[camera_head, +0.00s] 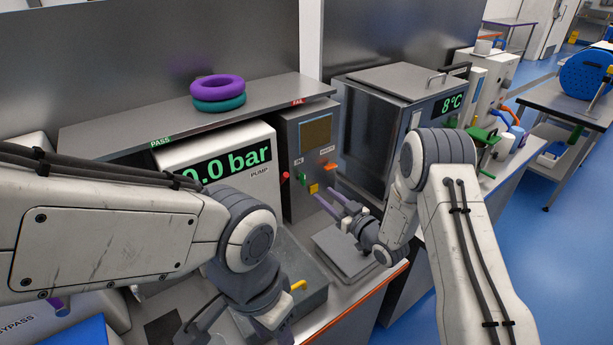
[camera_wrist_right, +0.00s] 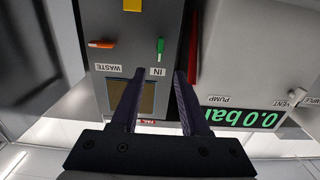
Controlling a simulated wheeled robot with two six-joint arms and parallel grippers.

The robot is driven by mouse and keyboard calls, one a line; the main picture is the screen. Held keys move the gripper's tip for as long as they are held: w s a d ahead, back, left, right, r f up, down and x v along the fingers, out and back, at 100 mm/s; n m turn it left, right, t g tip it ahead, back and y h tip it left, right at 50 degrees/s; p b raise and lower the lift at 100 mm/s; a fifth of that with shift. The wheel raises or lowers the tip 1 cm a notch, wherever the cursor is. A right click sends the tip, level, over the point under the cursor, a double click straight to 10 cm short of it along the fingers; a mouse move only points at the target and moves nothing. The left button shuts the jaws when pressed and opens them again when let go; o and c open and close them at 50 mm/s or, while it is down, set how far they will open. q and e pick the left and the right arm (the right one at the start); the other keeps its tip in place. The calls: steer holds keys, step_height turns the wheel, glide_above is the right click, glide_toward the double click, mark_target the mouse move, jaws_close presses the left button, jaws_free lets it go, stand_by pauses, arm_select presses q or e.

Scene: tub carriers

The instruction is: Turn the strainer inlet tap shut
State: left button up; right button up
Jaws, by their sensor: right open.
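The strainer is a grey box with a dark window (camera_head: 316,131), standing right of the pump; it also shows upside down in the wrist view (camera_wrist_right: 110,14). Its inlet tap is a small green handle (camera_wrist_right: 160,46) beside the "IN" label, lying along the box's upright direction. In the head view the tap is too small to make out clearly. My right gripper (camera_head: 328,190) is open and empty in front of the box. In the wrist view its fingertips (camera_wrist_right: 158,73) are apart, with the "IN" label between them and the green handle just beyond.
An orange waste tap (camera_wrist_right: 102,44) lies crosswise beside the inlet tap. The pump (camera_head: 225,160) reads 0.0 bar and has a red knob (camera_head: 285,176) close by. A shelf (camera_head: 130,133) with two rings overhangs the box. A grey plate (camera_head: 345,250) lies below my right gripper.

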mark_target(305, 178)
steer(key=p+x, duration=0.3)
steer(key=x, duration=0.7)
steer(key=shift+w+r, duration=0.1)
jaws_close()
